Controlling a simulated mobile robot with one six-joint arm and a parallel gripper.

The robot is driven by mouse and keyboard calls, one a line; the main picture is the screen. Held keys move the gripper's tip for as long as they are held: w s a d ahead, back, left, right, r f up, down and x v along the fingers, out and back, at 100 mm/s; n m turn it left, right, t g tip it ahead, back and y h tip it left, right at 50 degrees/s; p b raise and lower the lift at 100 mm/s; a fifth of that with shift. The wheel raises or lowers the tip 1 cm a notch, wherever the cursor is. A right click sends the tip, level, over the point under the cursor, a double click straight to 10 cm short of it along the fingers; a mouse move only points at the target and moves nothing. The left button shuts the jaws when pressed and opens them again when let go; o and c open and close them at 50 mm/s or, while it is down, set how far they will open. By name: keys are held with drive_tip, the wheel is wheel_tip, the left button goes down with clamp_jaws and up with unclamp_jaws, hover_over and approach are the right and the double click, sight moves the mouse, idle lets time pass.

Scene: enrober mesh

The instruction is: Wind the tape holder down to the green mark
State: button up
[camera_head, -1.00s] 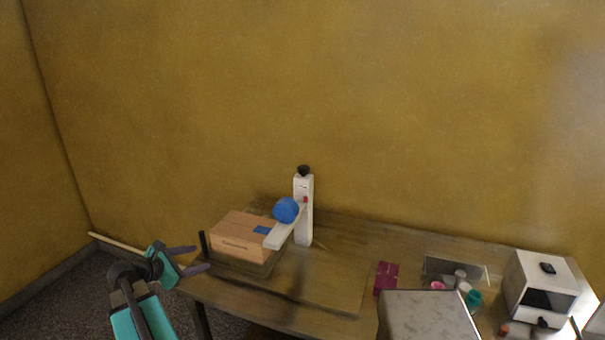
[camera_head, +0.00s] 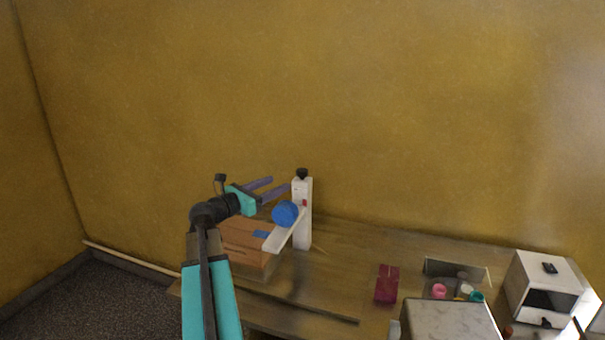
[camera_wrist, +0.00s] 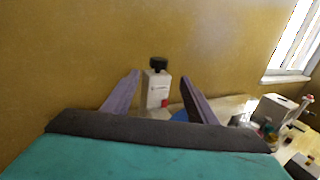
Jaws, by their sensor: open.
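The tape holder stand is a white upright column (camera_head: 302,222) on the table, with a black knob (camera_head: 302,173) on top. A blue tape roll (camera_head: 285,213) sits on its pale arm (camera_head: 280,240), above a cardboard box (camera_head: 246,246). A red mark (camera_head: 305,203) shows high on the column; I see no green mark. My gripper (camera_head: 281,186) is open and empty, just left of the column's top in the head view. In the wrist view the column (camera_wrist: 157,92) and knob (camera_wrist: 158,64) appear between my open fingers (camera_wrist: 162,84), apart from them. The blue roll is partly hidden there.
A dark red packet (camera_head: 387,284) lies on the wooden table (camera_head: 340,262) right of the stand. Several small cups, a grey-topped block (camera_head: 448,320) and a white machine (camera_head: 540,285) stand at the right. The table between stand and packet is clear.

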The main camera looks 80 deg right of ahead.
sight(298, 174)
drive_tip(key=shift+w+d, duration=0.1)
drive_tip(key=p+x, duration=0.4)
drive_tip(key=x, duration=0.8)
drive_tip(key=shift+d, duration=0.15)
drive_tip(key=shift+s+d+p, duration=0.35)
drive_tip(key=shift+s+d, duration=0.05)
drive_tip(key=shift+d, duration=0.1)
drive_tip(key=c, duration=0.9)
drive_tip(key=shift+d, duration=0.4)
drive_tip(key=shift+c, duration=0.8)
drive_tip(key=shift+a, duration=0.35)
drive_tip(key=shift+f, duration=0.1)
